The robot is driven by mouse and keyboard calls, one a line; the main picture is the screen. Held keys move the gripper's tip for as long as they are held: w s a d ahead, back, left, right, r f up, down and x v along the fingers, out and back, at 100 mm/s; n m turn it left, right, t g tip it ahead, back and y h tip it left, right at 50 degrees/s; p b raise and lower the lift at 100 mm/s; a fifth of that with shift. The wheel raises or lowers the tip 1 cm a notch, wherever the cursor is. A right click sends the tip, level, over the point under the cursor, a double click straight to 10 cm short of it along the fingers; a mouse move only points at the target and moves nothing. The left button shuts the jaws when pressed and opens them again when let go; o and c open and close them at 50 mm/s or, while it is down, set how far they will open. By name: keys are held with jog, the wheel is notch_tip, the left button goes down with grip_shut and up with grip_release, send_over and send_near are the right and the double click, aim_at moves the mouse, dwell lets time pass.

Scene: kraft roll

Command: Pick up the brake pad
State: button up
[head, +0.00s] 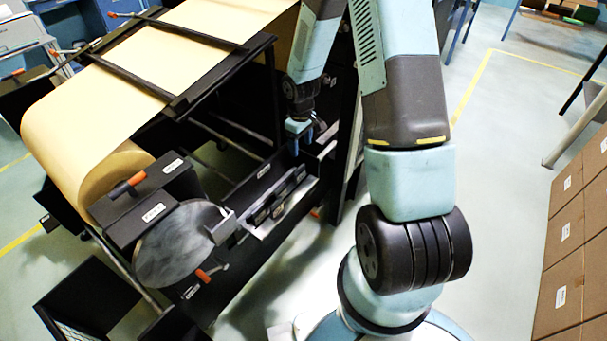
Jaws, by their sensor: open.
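My gripper (301,138) is at the upper middle of the head view, with its blue fingertips pointing down. Its fingers are apart, and nothing shows between them. Below and to the left of it is a black tray or ledge (297,213) on the side of the machine. Small dark blocks with grey faces (270,208), which look like brake pads, sit there in a row. The gripper is above the far end of this ledge, apart from the blocks. The blocks are small and close together, so I cannot tell where each one ends.
A grey brake disc (178,246) with orange-handled levers (128,184) stands left of the ledge. A big kraft paper roll (105,165) and its black frame (210,80) fill the left. Cardboard boxes (568,240) are stacked at right.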

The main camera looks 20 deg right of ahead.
aim_at(301, 167)
jog(key=shift+f, duration=6.3)
jog(key=shift+c, duration=0.5)
jog(key=c, duration=0.7)
jog(key=shift+o, duration=0.2)
jog(key=shift+w+r, duration=0.1)
